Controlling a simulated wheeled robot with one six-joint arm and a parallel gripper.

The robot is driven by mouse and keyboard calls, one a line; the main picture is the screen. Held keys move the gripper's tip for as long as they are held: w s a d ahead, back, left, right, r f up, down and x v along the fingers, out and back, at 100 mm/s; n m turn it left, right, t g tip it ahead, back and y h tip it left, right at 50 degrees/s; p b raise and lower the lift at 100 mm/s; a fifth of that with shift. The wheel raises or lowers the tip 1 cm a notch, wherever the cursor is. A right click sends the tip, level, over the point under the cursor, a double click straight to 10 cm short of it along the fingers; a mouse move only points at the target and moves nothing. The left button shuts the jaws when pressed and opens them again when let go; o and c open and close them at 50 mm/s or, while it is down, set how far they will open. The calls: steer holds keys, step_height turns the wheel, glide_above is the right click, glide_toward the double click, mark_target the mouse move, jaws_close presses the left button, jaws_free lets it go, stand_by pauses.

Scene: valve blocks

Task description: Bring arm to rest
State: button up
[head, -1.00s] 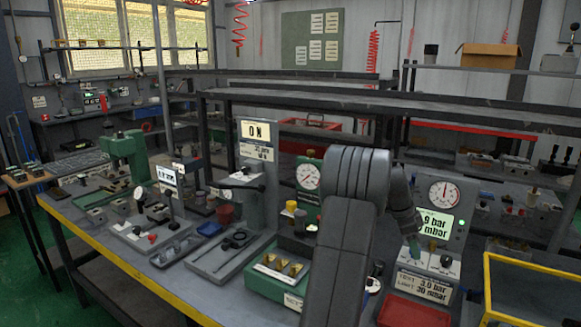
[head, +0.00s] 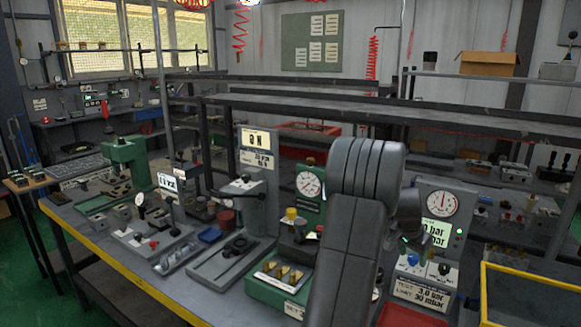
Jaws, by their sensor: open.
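My arm (head: 352,230) rises from the bottom middle of the head view and bends at a thick ribbed dark grey elbow (head: 366,165). A dark wrist part (head: 408,214) shows just right of the elbow, in front of the grey test panel with a round gauge (head: 443,205). My gripper's fingers are hidden behind the arm, so I see no jaws and nothing held.
The grey bench with a yellow front edge (head: 110,262) is crowded with fixtures. A green block with brass parts (head: 280,285) sits left of my arm. A red bin (head: 405,316) and a yellow-rimmed container (head: 530,268) lie to the right. Dark shelf bars (head: 330,108) cross behind.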

steer(key=shift+s+d+n+t+y+p, duration=0.1)
steer(key=shift+n+t+y+p, duration=0.25)
steer(key=shift+n+p, duration=0.65)
steer(key=shift+s+d+n+t+y+p, duration=0.1)
steer(key=shift+n+t+y+p, duration=0.3)
steer(key=shift+n, duration=1)
